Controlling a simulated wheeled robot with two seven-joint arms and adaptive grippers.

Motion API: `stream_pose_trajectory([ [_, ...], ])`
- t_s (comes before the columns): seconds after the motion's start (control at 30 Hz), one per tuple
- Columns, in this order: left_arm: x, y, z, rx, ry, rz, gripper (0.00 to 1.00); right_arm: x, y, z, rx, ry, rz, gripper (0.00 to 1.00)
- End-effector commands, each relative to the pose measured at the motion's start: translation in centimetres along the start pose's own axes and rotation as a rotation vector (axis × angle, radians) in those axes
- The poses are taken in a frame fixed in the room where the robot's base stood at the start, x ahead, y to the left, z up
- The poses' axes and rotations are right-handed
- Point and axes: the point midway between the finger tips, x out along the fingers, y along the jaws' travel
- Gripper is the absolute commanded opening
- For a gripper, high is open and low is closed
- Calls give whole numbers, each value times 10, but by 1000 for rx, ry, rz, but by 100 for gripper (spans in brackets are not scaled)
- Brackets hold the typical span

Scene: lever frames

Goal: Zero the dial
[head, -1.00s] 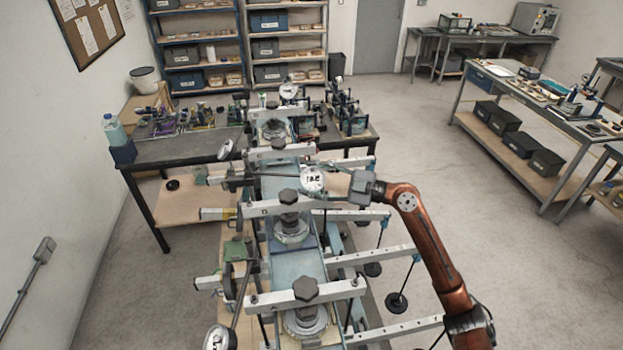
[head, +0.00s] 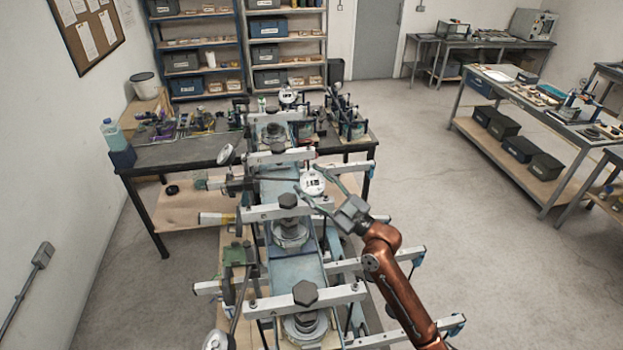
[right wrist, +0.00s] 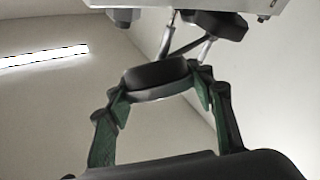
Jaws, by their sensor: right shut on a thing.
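A round white-faced dial (head: 312,182) with dark marks sits at the middle lever frame (head: 270,212). My right gripper (head: 317,193) reaches it from the lower right, with its green fingers on either side of the dial. In the right wrist view the two fingers are closed on the rim of a dark round disc, the dial's body (right wrist: 156,76), held from both edges. Its face does not show there, and its reading is too small to make out in the head view. My left gripper is not in view.
Other dials stand at the near frame (head: 216,341), left of the middle (head: 227,153) and at the back (head: 289,96).

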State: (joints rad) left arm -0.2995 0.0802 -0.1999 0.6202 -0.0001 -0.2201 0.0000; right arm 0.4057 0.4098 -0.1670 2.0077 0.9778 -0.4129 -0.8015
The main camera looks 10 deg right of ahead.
Motion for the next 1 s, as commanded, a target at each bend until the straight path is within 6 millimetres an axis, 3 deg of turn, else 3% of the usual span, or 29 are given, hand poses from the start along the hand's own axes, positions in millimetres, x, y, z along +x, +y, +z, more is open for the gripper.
stream_pose_trajectory([
  [0.53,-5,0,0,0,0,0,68,0,0,-2,9,4,32,25],
  [0.57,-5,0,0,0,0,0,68,0,0,-2,9,4,32,50],
  [0.8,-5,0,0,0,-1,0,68,0,0,-2,9,3,32,67],
  [1.0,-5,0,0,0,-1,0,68,0,0,-1,9,3,31,68],
])
